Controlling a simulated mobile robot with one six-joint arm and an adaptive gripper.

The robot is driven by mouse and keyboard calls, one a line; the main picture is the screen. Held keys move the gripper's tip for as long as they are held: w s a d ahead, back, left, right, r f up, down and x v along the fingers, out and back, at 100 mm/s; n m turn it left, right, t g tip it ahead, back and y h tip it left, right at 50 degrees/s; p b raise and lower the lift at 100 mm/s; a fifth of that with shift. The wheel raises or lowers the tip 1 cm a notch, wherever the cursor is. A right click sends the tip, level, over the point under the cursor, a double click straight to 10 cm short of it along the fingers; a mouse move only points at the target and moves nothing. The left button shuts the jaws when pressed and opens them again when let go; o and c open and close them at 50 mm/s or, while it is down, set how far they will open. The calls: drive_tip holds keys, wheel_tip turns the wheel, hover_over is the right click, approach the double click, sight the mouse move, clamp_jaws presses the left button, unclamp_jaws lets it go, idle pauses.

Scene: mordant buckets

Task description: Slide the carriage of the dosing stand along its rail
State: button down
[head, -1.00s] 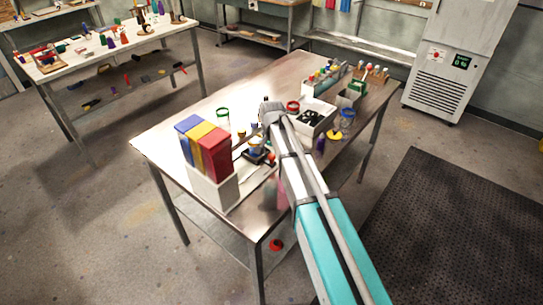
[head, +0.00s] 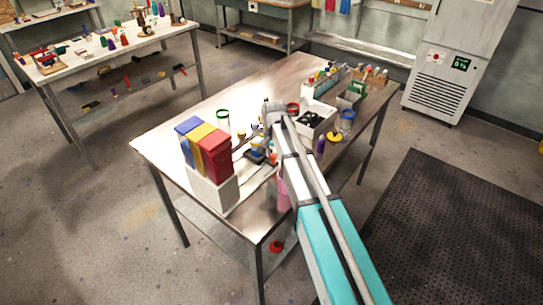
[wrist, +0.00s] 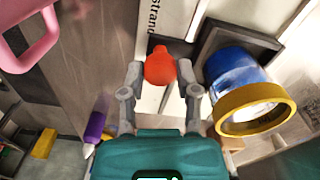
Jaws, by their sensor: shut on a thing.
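In the wrist view, an orange-red knob (wrist: 160,66) sits between my fingertips, and my gripper (wrist: 160,80) is shut on it. Right of the knob, a blue cup (wrist: 232,72) with a yellow ring (wrist: 255,108) is at a dark square holder (wrist: 215,35). The cup and ring are apart from my fingers. In the head view, the stand's white base (head: 253,180) shows beside my arm; the knob and my fingertips are hidden there.
A white holder (head: 212,190) with blue, yellow and red slabs stands left of the stand. A pink handled vessel (wrist: 38,38) and a purple item (wrist: 94,128) are near my gripper. A green-rimmed glass (head: 222,122) and a white box (head: 318,122) stand farther back.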

drive_tip(key=w+d, duration=0.4)
drive_tip(key=w, duration=0.1)
drive_tip(key=w+d, duration=0.2)
drive_tip(key=shift+w, duration=0.4)
drive_tip(key=shift+c, duration=1.7)
unclamp_jaws()
drive_tip(key=shift+w, duration=0.1)
drive_tip(key=shift+s+a, duration=0.1)
drive_tip(key=shift+s, duration=0.15)
drive_tip(key=s+a, duration=0.4)
drive_tip(key=s, duration=0.1)
drive_tip(key=s+a, duration=0.2)
drive_tip(key=s, duration=0.1)
drive_tip(key=shift+s+a, duration=0.2)
drive_tip(key=shift+s, duration=0.05)
drive_tip(key=shift+a+r+p, duration=0.1)
drive_tip(key=shift+r+p, duration=0.4)
drive_tip(key=shift+p, duration=0.05)
wheel_tip(320, 180, up, 13)
drive_tip(key=p, duration=1.3)
drive_tip(key=s+d+f+n+b, duration=0.2)
drive_tip(key=s+d+f+b, duration=0.1)
drive_tip(key=s+d, duration=0.5)
drive_tip(key=s+d+f+n+b, duration=0.2)
drive_tip(key=s+d+f+b, duration=0.1)
drive_tip(key=s+d, duration=0.6)
drive_tip(key=shift+s+d+f+b, duration=0.3)
drive_tip(key=shift+s+f+b, duration=0.1)
drive_tip(key=shift+s, duration=0.8)
